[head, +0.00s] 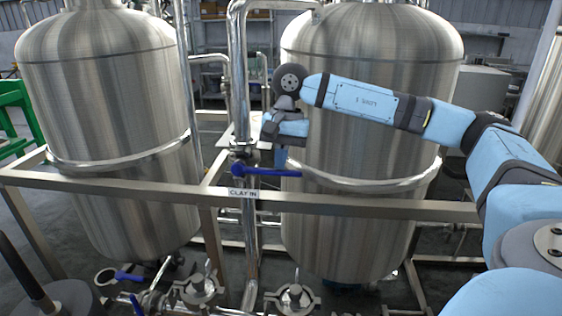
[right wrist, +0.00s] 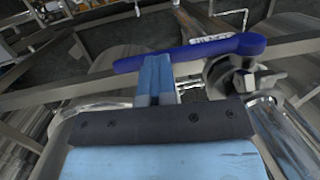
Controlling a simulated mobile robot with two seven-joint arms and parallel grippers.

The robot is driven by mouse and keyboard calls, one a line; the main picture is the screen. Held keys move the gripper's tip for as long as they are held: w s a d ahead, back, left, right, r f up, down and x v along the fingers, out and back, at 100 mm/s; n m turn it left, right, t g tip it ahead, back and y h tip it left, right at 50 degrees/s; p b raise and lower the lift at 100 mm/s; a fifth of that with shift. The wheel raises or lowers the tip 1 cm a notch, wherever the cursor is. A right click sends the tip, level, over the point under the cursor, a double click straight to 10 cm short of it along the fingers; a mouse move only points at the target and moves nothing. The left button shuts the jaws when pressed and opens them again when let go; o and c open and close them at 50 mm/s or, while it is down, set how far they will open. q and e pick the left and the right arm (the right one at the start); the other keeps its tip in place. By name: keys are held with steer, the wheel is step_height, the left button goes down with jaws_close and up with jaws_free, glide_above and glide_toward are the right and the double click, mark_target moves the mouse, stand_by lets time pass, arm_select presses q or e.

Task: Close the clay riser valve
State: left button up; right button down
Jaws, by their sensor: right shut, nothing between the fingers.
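The clay riser valve sits on a vertical steel pipe (head: 251,240) between two tanks, above a "CLAY IN" label (head: 243,193). Its blue lever handle (head: 268,172) points right, roughly level and crosswise to the pipe. In the right wrist view the lever (right wrist: 200,51) spans the upper middle, with the valve body (right wrist: 236,78) at its right. My right gripper (head: 281,160) is shut and empty, pointing down at the lever's outer half. Its fingertips (right wrist: 156,62) are right beside the lever; I cannot tell whether they touch. My left gripper is not in view.
A steel frame rail (head: 370,207) runs across just below the lever. The right tank (head: 365,110) stands close behind my right gripper, and the left tank (head: 105,130) stands left of the pipe. Other blue-handled valves (head: 130,277) sit low at the front.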

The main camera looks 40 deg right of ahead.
steer(key=shift+s+a+f, duration=0.15)
steer(key=shift+a+f, duration=0.05)
steer(key=shift+f, duration=0.25)
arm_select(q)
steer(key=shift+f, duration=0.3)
arm_select(e)
steer(key=v, duration=1.4)
steer(key=shift+d+r, duration=0.2)
steer(key=shift+r, duration=0.15)
